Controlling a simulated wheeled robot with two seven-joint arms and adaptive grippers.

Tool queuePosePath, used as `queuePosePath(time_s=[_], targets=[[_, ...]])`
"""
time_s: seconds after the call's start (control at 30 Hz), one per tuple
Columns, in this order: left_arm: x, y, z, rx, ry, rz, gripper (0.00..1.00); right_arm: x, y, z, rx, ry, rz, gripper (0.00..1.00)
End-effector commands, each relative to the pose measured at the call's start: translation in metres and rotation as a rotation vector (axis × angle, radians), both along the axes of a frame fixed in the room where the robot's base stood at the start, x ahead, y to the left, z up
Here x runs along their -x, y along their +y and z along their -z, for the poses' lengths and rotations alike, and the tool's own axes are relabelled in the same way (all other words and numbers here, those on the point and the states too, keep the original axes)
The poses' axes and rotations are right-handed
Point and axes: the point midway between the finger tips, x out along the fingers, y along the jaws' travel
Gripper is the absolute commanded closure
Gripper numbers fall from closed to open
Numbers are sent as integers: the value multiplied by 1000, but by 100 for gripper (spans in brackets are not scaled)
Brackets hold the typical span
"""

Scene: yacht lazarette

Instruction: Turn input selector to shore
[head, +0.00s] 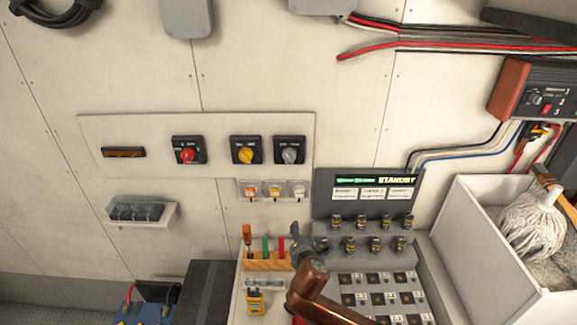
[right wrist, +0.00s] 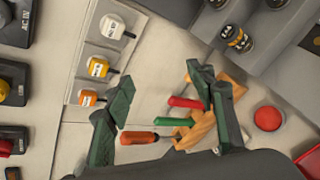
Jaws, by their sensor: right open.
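Three rotary switches sit on a pale wall panel (head: 100,135): one with a red knob (head: 187,155), one with a yellow knob (head: 246,155) and one with a grey knob (head: 290,155). Their labels are too small to read, so I cannot tell which is the input selector. My right gripper (head: 306,240) is open and empty, below and slightly right of the grey knob, in front of the tool rack. In the right wrist view its green-padded fingers (right wrist: 160,85) are spread apart. The yellow knob (right wrist: 12,92) shows at that view's left edge. My left gripper is not in view.
Orange, yellow and white tagged pieces (head: 273,191) hang below the switches. A wooden rack (head: 265,262) holds a screwdriver and red and green tools. A console (head: 366,188) reading STANDBY stands to the right, beside a white bin (head: 460,230) with a mop.

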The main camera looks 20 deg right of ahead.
Motion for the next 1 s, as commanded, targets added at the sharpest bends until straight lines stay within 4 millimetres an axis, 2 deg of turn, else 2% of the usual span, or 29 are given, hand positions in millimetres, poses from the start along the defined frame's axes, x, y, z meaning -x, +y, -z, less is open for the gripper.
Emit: queuePosePath(time_s=[0.03,0.1,0.2,0.3,0.4,0.57,1.0], targets=[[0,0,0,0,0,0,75,-21,5,-35,138,-46,-47,49],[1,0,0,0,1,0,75,-41,12,-76,326,-93,-99,49],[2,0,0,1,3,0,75,-62,18,-128,559,-145,-139,49],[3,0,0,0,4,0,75,-75,23,-167,732,-177,-153,49],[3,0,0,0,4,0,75,-81,25,-191,838,-193,-156,49],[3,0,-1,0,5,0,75,-91,24,-204,896,-200,-155,49],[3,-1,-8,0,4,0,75,-150,7,-203,891,-199,-155,49]])
